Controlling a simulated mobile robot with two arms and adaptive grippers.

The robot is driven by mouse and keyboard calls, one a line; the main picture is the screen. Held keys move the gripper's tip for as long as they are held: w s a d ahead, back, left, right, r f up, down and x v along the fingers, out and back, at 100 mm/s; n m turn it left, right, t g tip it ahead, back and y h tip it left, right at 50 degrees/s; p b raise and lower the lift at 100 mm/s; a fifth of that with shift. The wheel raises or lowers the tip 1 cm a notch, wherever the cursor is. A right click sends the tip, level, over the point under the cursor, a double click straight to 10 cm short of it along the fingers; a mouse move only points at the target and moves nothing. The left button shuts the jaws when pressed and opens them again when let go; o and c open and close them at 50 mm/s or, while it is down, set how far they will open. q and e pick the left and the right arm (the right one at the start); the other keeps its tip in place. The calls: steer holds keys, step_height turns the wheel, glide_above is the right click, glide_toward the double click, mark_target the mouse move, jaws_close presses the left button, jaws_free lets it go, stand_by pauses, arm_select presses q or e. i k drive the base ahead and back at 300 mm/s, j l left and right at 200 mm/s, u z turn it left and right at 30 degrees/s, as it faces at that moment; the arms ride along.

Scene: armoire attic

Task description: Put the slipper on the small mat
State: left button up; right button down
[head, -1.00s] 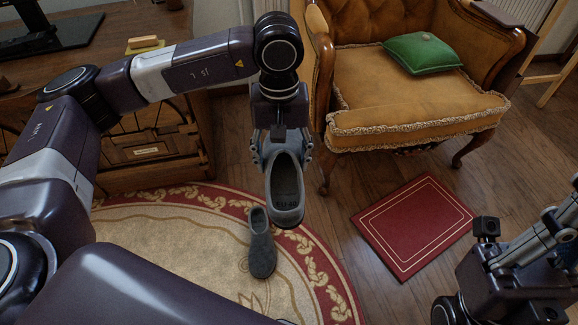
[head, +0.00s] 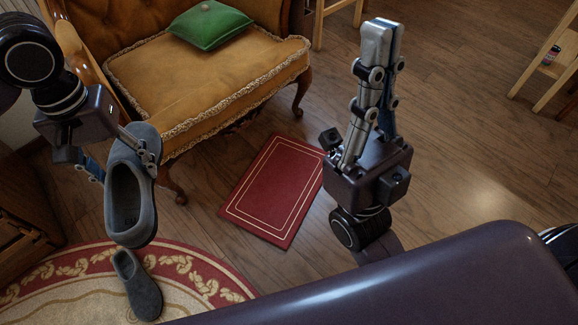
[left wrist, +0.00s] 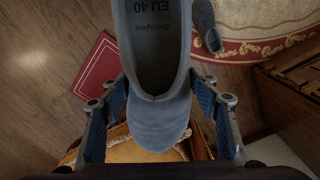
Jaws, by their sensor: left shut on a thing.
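My left gripper (head: 119,158) is shut on a grey slipper (head: 131,207), holding it in the air with its opening facing the head camera. In the left wrist view the slipper (left wrist: 158,50) sits between both fingers, with "EU 40" on its insole. A second grey slipper (head: 137,286) lies on the round rug below. The small red mat (head: 276,190) with a cream border line lies on the wood floor, to the right of the held slipper and apart from it. My right gripper (head: 379,30) points up beyond the mat's right side, its fingers together and empty.
A mustard armchair (head: 205,90) with a green cushion (head: 210,25) stands behind the mat, one front leg near the mat's left side. The round rug (head: 60,292) is at the lower left. The floor right of my right gripper is clear up to a wooden shelf (head: 548,65).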

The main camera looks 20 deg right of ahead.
mark_target(294, 160)
steer(key=i+l, duration=0.15)
steer(key=l, duration=0.25)
steer(key=i+l+u, duration=0.15)
steer(key=l, duration=0.65)
steer(key=i+l+u, duration=0.15)
steer(key=l, duration=0.3)
steer(key=i+l, duration=0.1)
steer(key=l, duration=0.3)
steer(key=u, duration=0.05)
